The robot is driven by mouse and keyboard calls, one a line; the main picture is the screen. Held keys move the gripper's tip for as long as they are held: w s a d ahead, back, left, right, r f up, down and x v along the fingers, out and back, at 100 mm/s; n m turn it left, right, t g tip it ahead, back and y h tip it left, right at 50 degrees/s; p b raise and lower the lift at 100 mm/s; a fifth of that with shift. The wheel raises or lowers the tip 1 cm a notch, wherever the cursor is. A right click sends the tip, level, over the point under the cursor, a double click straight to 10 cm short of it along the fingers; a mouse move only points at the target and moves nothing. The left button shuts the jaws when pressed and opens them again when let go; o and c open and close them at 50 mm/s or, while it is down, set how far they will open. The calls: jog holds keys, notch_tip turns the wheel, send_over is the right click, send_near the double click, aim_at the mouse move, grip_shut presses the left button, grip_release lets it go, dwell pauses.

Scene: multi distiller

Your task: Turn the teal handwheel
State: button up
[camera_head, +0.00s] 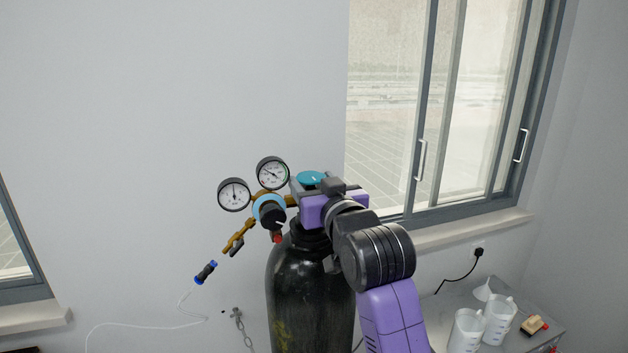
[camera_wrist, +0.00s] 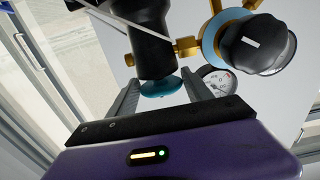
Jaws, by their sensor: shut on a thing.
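The teal handwheel (camera_head: 312,178) sits on top of the dark gas cylinder (camera_head: 308,292). In the wrist view the teal handwheel (camera_wrist: 160,87) shows between the two grey fingers. My gripper (camera_head: 309,186) comes in from the right at the cylinder's top. It is shut on the handwheel, with one finger on each side, as the wrist view of my gripper (camera_wrist: 162,86) shows. The far finger and contact points are partly hidden in the head view.
Two round gauges (camera_head: 234,194) and a black regulator knob (camera_wrist: 257,44) with a blue ring stand close beside the handwheel. A brass fitting (camera_head: 238,237) points down-left. A window (camera_head: 440,110) is behind on the right. White jugs (camera_head: 497,320) stand on a table at lower right.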

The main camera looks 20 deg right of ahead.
dwell(0.4)
jog(key=o, duration=1.2)
jog(key=shift+y, duration=0.3)
